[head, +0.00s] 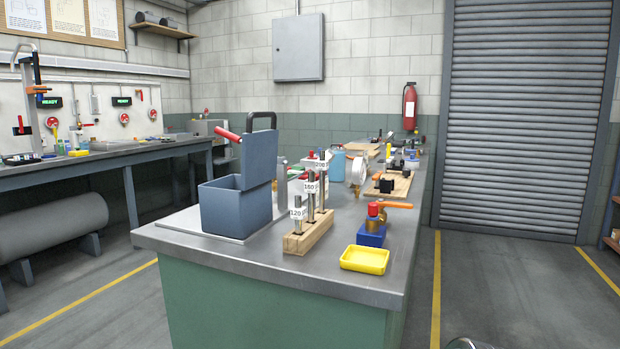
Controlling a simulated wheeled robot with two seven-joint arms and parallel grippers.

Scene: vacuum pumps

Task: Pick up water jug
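A small light blue container (337,163) stands far back on the grey workbench (260,262), behind a round gauge (359,168). It may be the water jug, but it is too small and partly hidden to be sure. No other jug can be made out. Neither of my grippers is in this view.
A blue-grey box with a raised lid (222,208), a wooden block with numbered posts (308,238), a blue block with a brass valve (371,234) and a yellow tray (365,260) occupy the bench's near end. Open floor (500,290) lies to the right, before a roller shutter (525,120).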

